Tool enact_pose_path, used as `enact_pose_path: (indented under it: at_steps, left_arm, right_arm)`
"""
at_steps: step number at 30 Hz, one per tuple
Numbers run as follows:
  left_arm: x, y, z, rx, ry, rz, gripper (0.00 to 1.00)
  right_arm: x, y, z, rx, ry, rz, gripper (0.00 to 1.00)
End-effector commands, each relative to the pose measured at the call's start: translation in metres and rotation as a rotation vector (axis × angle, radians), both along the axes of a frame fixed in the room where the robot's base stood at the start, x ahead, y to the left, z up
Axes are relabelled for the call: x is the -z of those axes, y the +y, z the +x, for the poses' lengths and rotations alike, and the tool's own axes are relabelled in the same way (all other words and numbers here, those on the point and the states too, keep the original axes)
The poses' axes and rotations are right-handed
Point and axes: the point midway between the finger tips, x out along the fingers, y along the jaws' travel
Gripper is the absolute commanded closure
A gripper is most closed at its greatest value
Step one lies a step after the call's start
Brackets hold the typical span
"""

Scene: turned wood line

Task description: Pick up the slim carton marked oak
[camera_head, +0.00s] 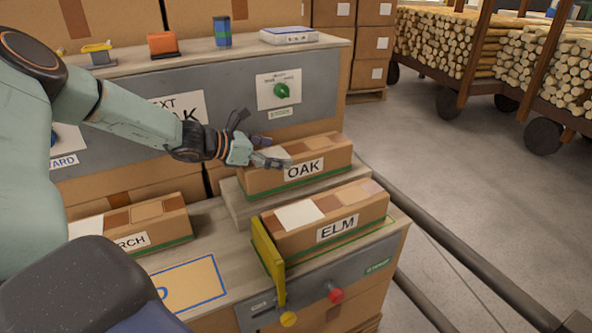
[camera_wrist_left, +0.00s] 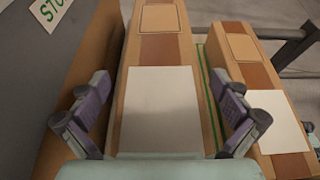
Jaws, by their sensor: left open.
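The slim oak carton (camera_head: 318,163) lies on a raised wooden block (camera_head: 240,207) in the head view, its OAK label facing front and a green stripe along its lower edge. My left gripper (camera_head: 262,151) is open at the carton's left end. In the left wrist view the fingers (camera_wrist_left: 166,112) stand on both sides of the oak carton (camera_wrist_left: 160,60), with its white patch between them. I see gaps beside the carton, so the fingers do not look closed on it. My right gripper is not in view.
The elm carton (camera_head: 312,236) lies in front on the lower bench, beside a yellow plate (camera_head: 268,262). The birch carton (camera_head: 133,226) lies at left. Open floor (camera_head: 480,220) lies at right.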

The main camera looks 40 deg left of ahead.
Motion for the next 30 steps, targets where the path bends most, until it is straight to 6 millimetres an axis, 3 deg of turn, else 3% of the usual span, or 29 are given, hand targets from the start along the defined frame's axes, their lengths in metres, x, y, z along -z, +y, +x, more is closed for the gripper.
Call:
enact_pose_path:
  at_steps: [8,30]
  left_arm:
    - [-0.0007,-0.0002,0.0007,0.000,0.000,0.000,0.02]
    - [-0.0007,-0.0001,0.0006,0.000,-0.001,0.000,0.65]
  right_arm:
    - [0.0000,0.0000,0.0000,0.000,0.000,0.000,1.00]
    - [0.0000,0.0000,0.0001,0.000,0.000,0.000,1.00]
